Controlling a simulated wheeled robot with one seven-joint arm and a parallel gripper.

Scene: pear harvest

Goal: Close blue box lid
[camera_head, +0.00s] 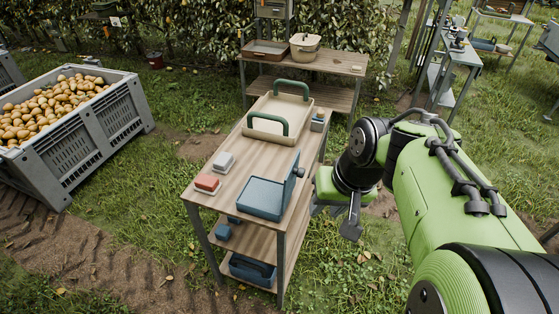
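The blue box (262,198) sits near the front right of the wooden table top. Its lid (292,180) stands up, roughly upright, along the box's right side, so the box is open. My gripper (335,212) is to the right of the table, beyond its right edge and a short way right of the lid. It points downward and appears apart from the lid and the box. Its fingers look spread, with nothing visible between them.
The table (236,161) also holds a cream tray with green handles (273,134), a red-and-white block (207,184) and a grey block (223,162). A lower shelf carries a blue bin (252,270). A grey crate of pears (92,133) stands left. Grass lies around.

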